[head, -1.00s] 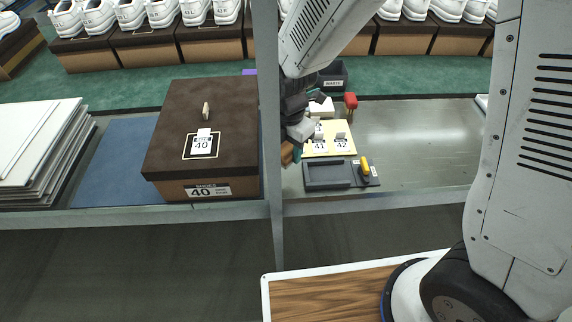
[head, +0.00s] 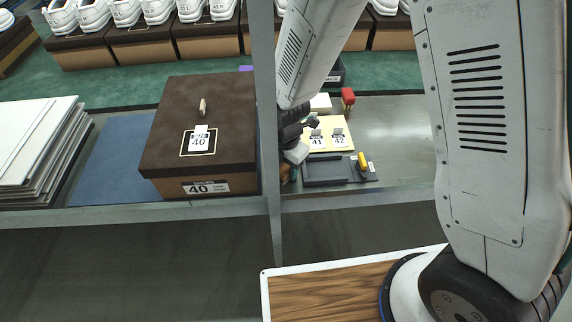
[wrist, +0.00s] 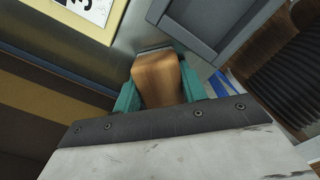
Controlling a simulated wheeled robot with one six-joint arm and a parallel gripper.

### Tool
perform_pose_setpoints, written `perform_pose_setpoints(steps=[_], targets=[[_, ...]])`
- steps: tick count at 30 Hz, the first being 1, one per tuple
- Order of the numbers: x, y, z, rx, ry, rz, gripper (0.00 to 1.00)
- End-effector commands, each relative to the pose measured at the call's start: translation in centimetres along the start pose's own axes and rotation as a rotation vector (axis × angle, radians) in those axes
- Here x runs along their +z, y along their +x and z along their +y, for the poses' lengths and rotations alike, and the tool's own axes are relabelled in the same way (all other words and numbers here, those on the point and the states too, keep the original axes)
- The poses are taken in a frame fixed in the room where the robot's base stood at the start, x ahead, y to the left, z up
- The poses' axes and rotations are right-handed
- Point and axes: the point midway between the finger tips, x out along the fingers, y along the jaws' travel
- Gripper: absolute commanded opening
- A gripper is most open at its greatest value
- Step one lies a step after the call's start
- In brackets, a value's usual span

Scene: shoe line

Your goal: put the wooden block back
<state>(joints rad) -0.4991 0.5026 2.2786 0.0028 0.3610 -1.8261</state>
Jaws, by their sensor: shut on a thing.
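The wooden block (wrist: 157,82) is brown and sits between the teal fingers of my gripper (wrist: 158,90) in the wrist view. The gripper is shut on it. In the head view my gripper (head: 289,172) is beside the upright grey post, just left of the dark grey tray (head: 325,182). The post and my wrist hide much of the gripper and block there. In the wrist view the tray (wrist: 212,38) lies beyond the block to the upper right. I cannot tell whether the block touches the surface below.
A grey upright post (head: 268,120) stands close left of my gripper. A brown shoe box (head: 230,110) with a size 40 card is beyond it. A yellow board (head: 345,128) with cards 41 and 42, a yellow-handled tool (head: 362,162) and a red object (head: 348,97) are near. Metal surface at right is clear.

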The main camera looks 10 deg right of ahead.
Motion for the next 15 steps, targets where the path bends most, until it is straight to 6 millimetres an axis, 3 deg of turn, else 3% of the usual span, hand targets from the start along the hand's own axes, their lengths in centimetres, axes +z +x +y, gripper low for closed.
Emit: perform_pose_setpoints(steps=[1, 3, 11, 15], targets=[[0.0, 0.0, 0.0, 0.0, 0.0, 0.0, 0.5], [0.0, 0.0, 0.0, 0.0, 0.0, 0.0, 0.63], [0.0, 0.0, 0.0, 0.0, 0.001, 0.0, 0.63], [0.1, -1.1, 0.1, 0.004, 0.001, -0.001, 0.63]])
